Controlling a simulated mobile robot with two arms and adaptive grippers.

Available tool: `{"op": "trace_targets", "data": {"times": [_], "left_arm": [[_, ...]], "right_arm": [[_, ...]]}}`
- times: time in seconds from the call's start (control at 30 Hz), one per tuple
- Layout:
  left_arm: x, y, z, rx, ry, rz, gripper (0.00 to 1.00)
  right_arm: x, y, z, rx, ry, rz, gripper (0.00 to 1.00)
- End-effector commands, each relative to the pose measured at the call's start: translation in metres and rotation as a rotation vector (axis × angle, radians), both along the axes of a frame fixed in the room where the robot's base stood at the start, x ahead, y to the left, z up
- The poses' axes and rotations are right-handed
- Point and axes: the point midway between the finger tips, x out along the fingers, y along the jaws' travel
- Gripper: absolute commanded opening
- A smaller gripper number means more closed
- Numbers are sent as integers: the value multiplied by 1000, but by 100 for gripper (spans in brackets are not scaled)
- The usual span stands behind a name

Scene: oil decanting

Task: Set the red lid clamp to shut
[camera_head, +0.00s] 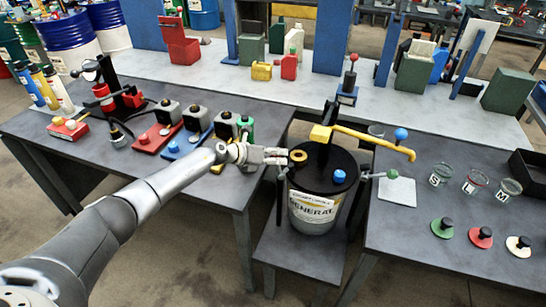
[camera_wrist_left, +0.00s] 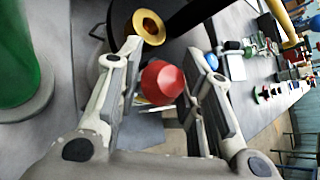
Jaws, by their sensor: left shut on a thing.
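The red knob (camera_wrist_left: 162,80) of the lid clamp sits between the fingers of my left gripper (camera_wrist_left: 166,92) in the left wrist view. The gripper is shut on it. The drum (camera_head: 314,212) with a GENERAL label stands upright on a low stand. A green-knobbed lever (camera_head: 392,174) sticks out at the drum's right side. How far the red clamp is turned cannot be told. My right gripper is not in view.
The left table (camera_head: 60,150) holds red and blue stands. The right table (camera_head: 395,245) holds glass cups and coloured lids, with bare room at its front.

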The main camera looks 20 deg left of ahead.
Motion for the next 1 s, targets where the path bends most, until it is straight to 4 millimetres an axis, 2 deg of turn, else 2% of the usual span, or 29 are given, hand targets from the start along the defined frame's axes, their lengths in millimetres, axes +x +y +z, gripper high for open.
{"op": "trace_targets", "data": {"times": [0.03,1.0], "left_arm": [[5,-10,13,-25,-19,0,0],[8,-21,5,-20,-1,-9,0]], "right_arm": [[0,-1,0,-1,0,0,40],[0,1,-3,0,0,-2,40]]}}
